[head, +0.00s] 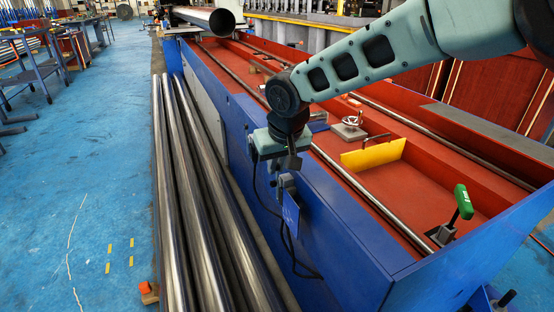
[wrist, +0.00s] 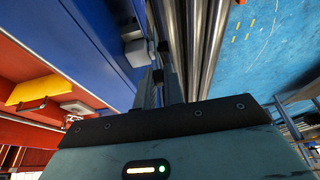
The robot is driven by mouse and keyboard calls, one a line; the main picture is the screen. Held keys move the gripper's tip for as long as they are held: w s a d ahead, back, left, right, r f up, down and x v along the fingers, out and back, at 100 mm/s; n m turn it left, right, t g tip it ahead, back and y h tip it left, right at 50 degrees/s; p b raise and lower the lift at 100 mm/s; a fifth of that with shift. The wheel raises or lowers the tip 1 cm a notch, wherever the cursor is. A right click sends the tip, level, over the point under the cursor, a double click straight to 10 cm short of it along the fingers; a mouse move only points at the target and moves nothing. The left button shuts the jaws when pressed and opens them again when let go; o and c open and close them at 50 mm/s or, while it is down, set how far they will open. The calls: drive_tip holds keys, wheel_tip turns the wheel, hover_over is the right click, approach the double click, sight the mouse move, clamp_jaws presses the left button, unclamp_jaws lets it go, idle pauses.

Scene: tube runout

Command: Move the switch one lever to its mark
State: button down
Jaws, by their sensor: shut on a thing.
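A small grey switch box (head: 287,182) is fixed to the blue side wall of the machine, with a blue plate below it and dark cables hanging down. It also shows in the wrist view (wrist: 136,52). My gripper (head: 292,164) is just above and against this box, pointing down. In the wrist view my gripper (wrist: 159,86) has its two fingers closed around a small dark lever end (wrist: 158,75) beside the box. The lever is mostly hidden by the fingers. I cannot make out the mark in either view.
Long steel tubes (head: 190,190) lie along the blue wall on the left. A green-handled lever (head: 463,202), a yellow plate (head: 373,155) and a small handwheel (head: 351,122) are in the red bed. The blue floor (head: 80,180) farther left is open.

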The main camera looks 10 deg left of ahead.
drive_tip(key=shift+w+a+r+g+h+p, duration=0.25)
drive_tip(key=shift+r+g+h+p, duration=0.3)
drive_tip(key=shift+p, duration=2.65)
drive_tip(key=shift+w+a+f+g+h+p, duration=0.15)
drive_tip(key=shift+w+f+g+h+p, duration=0.3)
drive_tip(key=shift+p, duration=0.75)
drive_tip(key=shift+a+f+g+h+p, duration=0.15)
drive_tip(key=shift+g+h+p, duration=0.15)
drive_tip(key=shift+g+p, duration=0.65)
drive_tip(key=shift+w+a+f+g+h+p, duration=0.15)
drive_tip(key=shift+w+f+g+h+p, duration=0.2)
drive_tip(key=shift+p, duration=1.15)
drive_tip(key=c, duration=1.5)
unclamp_jaws()
